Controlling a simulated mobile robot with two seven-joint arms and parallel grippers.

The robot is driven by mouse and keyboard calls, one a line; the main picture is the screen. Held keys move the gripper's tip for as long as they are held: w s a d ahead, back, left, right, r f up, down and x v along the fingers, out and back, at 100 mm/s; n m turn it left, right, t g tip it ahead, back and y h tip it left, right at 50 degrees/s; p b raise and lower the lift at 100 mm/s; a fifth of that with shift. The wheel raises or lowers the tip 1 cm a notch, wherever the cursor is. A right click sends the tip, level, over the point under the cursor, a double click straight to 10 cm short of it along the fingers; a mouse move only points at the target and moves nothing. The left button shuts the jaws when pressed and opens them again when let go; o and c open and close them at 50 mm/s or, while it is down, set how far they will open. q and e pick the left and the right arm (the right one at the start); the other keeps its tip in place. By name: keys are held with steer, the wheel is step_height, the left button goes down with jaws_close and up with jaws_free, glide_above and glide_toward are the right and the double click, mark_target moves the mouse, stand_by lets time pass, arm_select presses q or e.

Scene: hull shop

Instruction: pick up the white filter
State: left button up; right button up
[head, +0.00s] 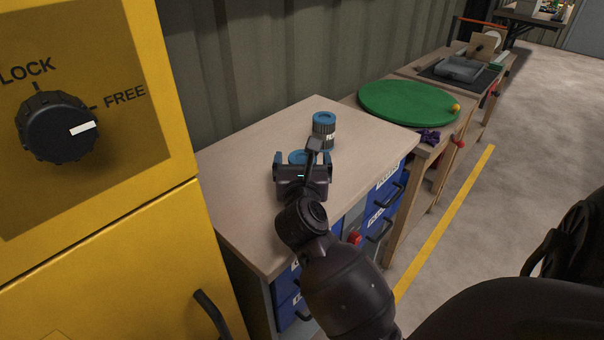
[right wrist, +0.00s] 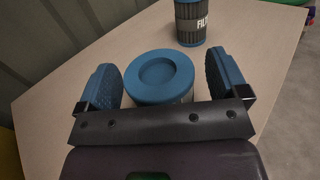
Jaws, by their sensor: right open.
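A filter with a blue ring-shaped top (right wrist: 160,75) stands upright on the wooden top of the drawer cabinet. A sliver of its pale side shows below the cap in the right wrist view; the rest is hidden by my gripper. In the head view only its blue top (head: 299,156) shows. My right gripper (head: 303,160) is open, with one blue-padded finger on each side of this filter, apart from it in the right wrist view. A second filter (head: 324,128), dark grey with blue ends and a white-lettered label, stands just behind it. My left gripper is not in view.
The cabinet's wooden top (head: 245,160) is otherwise clear. A yellow cabinet (head: 90,230) with a black knob stands close at the left. A green round board (head: 405,102) lies on a farther bench, with a purple item (head: 429,136) nearby. A corrugated wall runs behind.

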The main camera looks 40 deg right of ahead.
steer(key=c, duration=1)
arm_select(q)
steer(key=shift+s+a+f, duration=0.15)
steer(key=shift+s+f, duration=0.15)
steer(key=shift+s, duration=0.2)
arm_select(e)
steer(key=shift+c, duration=0.2)
steer(key=shift+r, duration=0.1)
steer(key=shift+r, duration=0.3)
arm_select(q)
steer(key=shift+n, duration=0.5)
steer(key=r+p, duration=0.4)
steer(key=p, duration=0.1)
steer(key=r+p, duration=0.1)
steer(key=p, duration=0.1)
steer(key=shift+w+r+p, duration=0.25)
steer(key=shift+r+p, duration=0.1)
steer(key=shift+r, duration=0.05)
arm_select(e)
step_height(320, 180, up, 19)
steer(key=shift+r, duration=0.15)
